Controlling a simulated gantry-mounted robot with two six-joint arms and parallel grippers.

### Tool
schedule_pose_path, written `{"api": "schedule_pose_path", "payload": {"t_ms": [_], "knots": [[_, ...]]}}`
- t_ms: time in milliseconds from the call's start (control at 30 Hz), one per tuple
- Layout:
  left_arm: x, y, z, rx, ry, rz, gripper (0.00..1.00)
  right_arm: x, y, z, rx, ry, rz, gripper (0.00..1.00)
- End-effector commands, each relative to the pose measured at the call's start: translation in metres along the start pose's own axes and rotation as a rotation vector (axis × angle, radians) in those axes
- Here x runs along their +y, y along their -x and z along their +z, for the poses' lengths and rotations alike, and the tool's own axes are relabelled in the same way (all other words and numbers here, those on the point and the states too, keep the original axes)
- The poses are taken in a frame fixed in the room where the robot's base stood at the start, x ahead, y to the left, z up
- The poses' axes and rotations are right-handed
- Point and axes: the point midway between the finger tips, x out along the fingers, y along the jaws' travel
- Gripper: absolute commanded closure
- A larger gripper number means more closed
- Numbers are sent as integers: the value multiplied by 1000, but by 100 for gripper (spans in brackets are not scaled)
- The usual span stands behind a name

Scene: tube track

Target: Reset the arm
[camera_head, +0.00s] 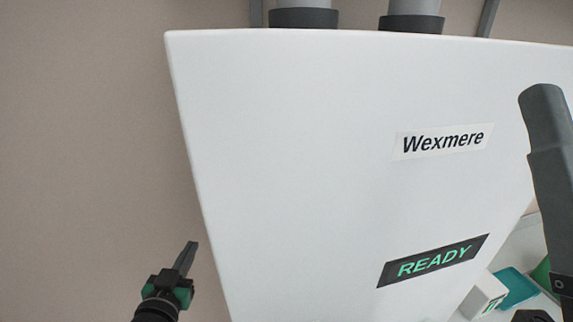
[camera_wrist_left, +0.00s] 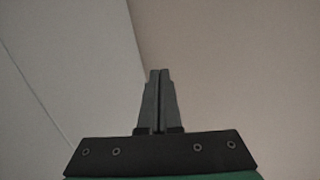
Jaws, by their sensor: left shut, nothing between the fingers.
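My left gripper (camera_head: 189,251) is at the lower left of the head view, dark with green parts at its base. It points up beside the left edge of a large white machine (camera_head: 300,170). In the left wrist view the gripper's two fingers (camera_wrist_left: 160,75) are together with nothing between them. A dark grey arm part (camera_head: 553,180) shows at the right edge of the head view. My right gripper's fingers are not seen.
The machine bears a "Wexmere" label (camera_head: 443,141) and a "READY" display (camera_head: 433,261). Two grey pipes with dark collars (camera_head: 303,18) rise from its top. A small white box (camera_head: 485,296) and a teal item (camera_head: 515,287) sit at lower right. Bare wall (camera_head: 80,150) fills the left.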

Motion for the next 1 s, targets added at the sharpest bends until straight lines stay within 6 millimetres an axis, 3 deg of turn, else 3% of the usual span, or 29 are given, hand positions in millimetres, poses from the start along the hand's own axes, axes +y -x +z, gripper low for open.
{"api": "schedule_pose_path", "payload": {"t_ms": [33,200,300,433,533,633,700,1000], "knots": [[4,8,-52,88,2,7,100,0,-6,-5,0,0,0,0],[15,56,-195,371,19,25,100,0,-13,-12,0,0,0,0],[18,103,-270,547,39,35,100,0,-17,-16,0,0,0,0],[16,175,-342,760,68,41,100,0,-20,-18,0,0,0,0],[10,222,-367,881,88,39,100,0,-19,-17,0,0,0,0],[6,251,-374,944,105,41,100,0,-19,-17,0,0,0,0],[6,258,-375,954,120,47,100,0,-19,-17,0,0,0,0],[6,254,-373,942,131,53,100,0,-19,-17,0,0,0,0]]}}
